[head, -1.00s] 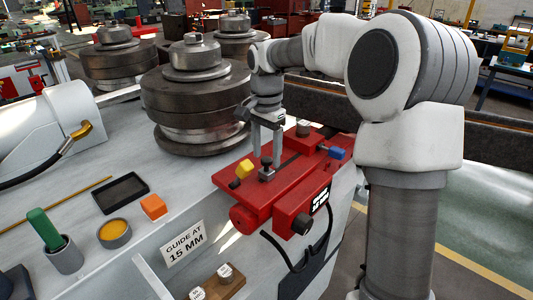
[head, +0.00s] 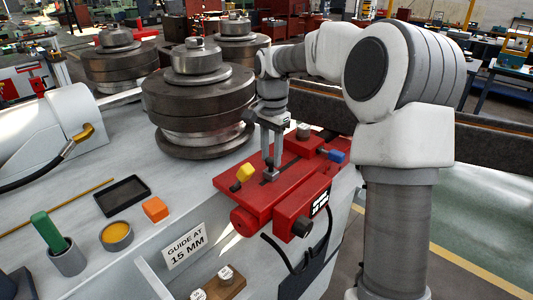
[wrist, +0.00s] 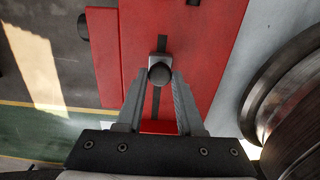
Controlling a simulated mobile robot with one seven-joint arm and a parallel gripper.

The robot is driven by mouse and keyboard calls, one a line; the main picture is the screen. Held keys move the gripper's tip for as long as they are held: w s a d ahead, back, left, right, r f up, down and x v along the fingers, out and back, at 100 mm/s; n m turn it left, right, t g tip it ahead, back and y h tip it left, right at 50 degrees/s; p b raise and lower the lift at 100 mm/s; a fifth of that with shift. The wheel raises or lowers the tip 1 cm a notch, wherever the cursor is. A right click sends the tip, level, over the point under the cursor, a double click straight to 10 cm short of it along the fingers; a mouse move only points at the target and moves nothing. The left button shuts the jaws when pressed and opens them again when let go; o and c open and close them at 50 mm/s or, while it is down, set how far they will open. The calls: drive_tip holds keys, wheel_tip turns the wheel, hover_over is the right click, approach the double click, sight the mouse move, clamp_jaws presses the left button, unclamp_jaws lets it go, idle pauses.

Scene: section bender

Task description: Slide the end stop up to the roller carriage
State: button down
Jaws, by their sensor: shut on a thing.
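The end stop (head: 269,177) is a small grey block with a dark round knob, sitting on the dark slot of the red slide bed (head: 227,182). In the wrist view the knob of the end stop (wrist: 160,73) lies between my fingertips. My gripper (head: 271,166) points down and is shut on the end stop; the fingers hide part of it. A red block with a grey round piece (head: 303,131) on top stands at the far end of the bed, apart from the end stop. It looks like the roller carriage, but I cannot tell for certain.
A yellow knob (head: 244,172) stands just left of my fingers, and a blue knob (head: 337,156) is at the far right. Large steel rollers (head: 195,105) rise behind the bed. A black tray (head: 122,195) and an orange block (head: 155,209) lie left.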

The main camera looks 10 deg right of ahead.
drive_tip(key=w+d+p, duration=0.1)
drive_tip(key=w+d, duration=0.1)
drive_tip(key=d, duration=0.1)
drive_tip(key=w+d+p, duration=0.2)
drive_tip(key=d, duration=0.1)
drive_tip(key=w+d+p, duration=0.2)
drive_tip(key=d, duration=0.1)
drive_tip(key=shift+w+d+r, duration=0.2)
drive_tip(key=shift+d+r, duration=0.05)
drive_tip(key=shift+d, duration=0.05)
drive_tip(key=shift+w+d+f, duration=0.15)
drive_tip(key=shift+w+d, duration=0.05)
drive_tip(key=shift+d, duration=0.1)
drive_tip(key=c, duration=0.5)
unclamp_jaws()
drive_tip(key=shift+c, duration=0.2)
wheel_tip(320, 180, up, 17)
drive_tip(key=p, duration=0.1)
drive_tip(key=shift+r+p, duration=0.2)
drive_tip(key=shift+p, duration=0.1)
